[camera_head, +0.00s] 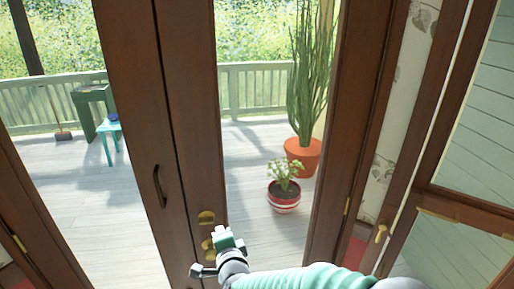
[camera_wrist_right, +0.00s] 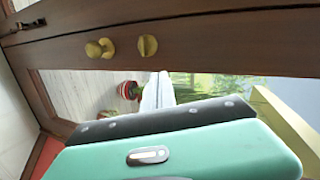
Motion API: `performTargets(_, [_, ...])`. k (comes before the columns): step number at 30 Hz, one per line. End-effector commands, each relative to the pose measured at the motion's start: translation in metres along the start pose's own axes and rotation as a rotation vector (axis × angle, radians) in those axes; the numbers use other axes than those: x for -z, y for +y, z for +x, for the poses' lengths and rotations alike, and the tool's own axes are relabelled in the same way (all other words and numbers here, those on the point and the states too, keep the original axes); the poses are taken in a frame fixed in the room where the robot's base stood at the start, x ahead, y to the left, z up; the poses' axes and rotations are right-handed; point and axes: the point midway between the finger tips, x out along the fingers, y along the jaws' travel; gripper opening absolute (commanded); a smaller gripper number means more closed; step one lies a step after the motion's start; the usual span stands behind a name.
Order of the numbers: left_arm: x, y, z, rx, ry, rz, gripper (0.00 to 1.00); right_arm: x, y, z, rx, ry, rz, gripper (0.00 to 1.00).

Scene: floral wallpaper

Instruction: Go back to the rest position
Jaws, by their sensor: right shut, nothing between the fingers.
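My right gripper (camera_head: 222,234) is at the lower middle of the head view, in front of the brown wooden door (camera_head: 180,100), close to its brass fittings. It is shut with nothing between its fingers. My green-sleeved right arm comes in from the lower right. In the right wrist view, the door's brass knob (camera_wrist_right: 100,48) and a brass oval plate (camera_wrist_right: 147,45) lie beyond the green gripper housing. I cannot tell whether the gripper touches the door. My left gripper is not in view.
A doorway opens onto a deck with a green railing (camera_head: 255,88). A cactus in an orange pot (camera_head: 304,155) and a flowering plant in a red-and-white pot (camera_head: 284,197) stand outside.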

Motion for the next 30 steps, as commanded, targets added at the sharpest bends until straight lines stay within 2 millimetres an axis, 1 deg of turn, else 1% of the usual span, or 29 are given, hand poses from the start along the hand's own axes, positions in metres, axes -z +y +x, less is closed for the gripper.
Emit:
performTargets(1, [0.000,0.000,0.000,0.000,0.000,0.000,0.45,0.024,0.014,-0.010,-0.049,-0.014,-0.125,0.00])
performTargets(2, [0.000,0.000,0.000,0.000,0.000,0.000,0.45,0.037,0.027,-0.018,-0.092,-0.032,-0.214,0.00])
performTargets(3, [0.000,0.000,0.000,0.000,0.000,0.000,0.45,0.057,0.048,-0.032,-0.159,-0.061,-0.337,0.00])
performTargets(5, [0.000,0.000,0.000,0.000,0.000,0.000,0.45,0.089,0.082,-0.059,-0.271,-0.109,-0.511,0.00])
performTargets(6, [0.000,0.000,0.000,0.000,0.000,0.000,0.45,0.109,0.105,-0.080,-0.349,-0.145,-0.609,0.00])
performTargets(8, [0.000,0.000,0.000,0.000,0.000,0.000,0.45,0.135,0.139,-0.115,-0.464,-0.204,-0.731,0.00])
performTargets(9, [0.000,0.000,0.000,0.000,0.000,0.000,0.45,0.151,0.161,-0.140,-0.538,-0.248,-0.797,0.00])
performTargets(11, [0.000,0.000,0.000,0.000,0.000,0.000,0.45,0.170,0.191,-0.179,-0.643,-0.320,-0.876,0.00])
performTargets(12, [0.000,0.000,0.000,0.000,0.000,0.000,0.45,0.180,0.208,-0.203,-0.704,-0.368,-0.914,0.00])
performTargets(15, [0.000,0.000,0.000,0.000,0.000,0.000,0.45,0.194,0.241,-0.255,-0.819,-0.477,-0.975,0.00])
performTargets(16, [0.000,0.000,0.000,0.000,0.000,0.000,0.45,0.196,0.247,-0.267,-0.842,-0.503,-0.984,0.00])
performTargets(18, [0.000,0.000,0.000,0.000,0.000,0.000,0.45,0.198,0.258,-0.286,-0.879,-0.548,-0.999,0.00])
performTargets(21, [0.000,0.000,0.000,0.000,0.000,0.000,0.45,0.199,0.263,-0.296,-0.898,-0.575,-1.006,0.00])
performTargets(30, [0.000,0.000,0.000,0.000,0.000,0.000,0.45,0.199,0.263,-0.295,-0.896,-0.574,-1.005,0.00])
